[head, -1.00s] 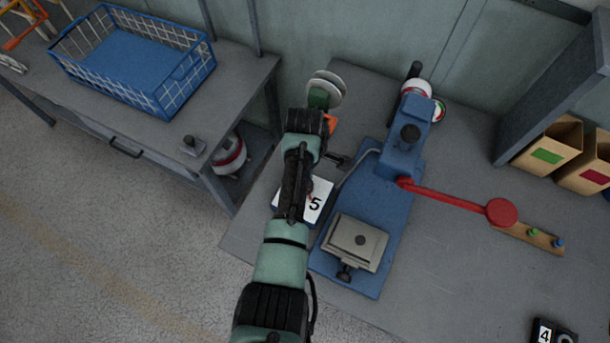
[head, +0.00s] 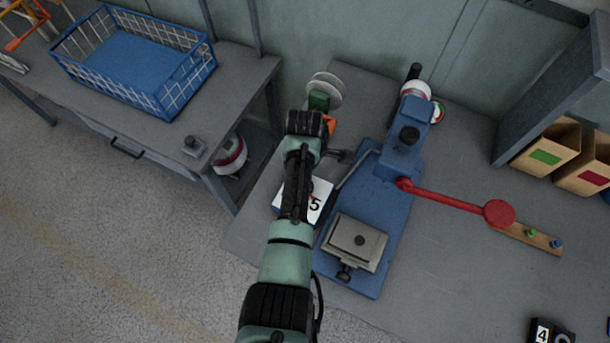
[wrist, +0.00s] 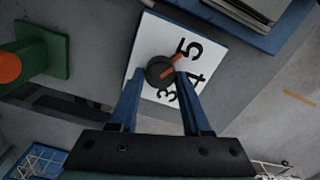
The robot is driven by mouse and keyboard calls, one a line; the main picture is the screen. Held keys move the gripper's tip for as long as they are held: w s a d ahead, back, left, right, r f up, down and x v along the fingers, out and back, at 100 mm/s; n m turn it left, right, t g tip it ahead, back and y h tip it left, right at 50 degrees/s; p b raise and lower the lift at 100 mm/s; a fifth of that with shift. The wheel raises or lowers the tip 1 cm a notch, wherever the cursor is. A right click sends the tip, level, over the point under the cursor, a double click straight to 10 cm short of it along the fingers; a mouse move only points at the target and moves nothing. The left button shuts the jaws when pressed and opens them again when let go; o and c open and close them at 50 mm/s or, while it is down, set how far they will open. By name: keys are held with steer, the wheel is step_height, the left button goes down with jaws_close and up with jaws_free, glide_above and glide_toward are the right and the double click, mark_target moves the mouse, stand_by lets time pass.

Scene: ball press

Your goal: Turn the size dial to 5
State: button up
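The size dial has a white face (wrist: 147,48) with the numbers 5, 4 and 3 showing in the wrist view. Its round dark knob (wrist: 158,72) carries an orange pointer, which points toward the 5. My gripper (wrist: 160,73) has its two blue fingers on either side of the knob, close against it. In the head view, part of the white face with a 5 (head: 318,205) shows beside my arm. There my arm covers the knob and my fingers.
Right of the dial stands the blue press (head: 385,215) with a red lever (head: 445,197) and a grey block. A green part (head: 318,100) with pale discs stands behind. A blue wire basket (head: 135,62) is on the left table. Cardboard bins (head: 545,147) stand at the right.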

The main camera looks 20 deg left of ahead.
steer(key=o, duration=0.4)
step_height(320, 180, up, 13)
stand_by(0.5)
stand_by(0.4)
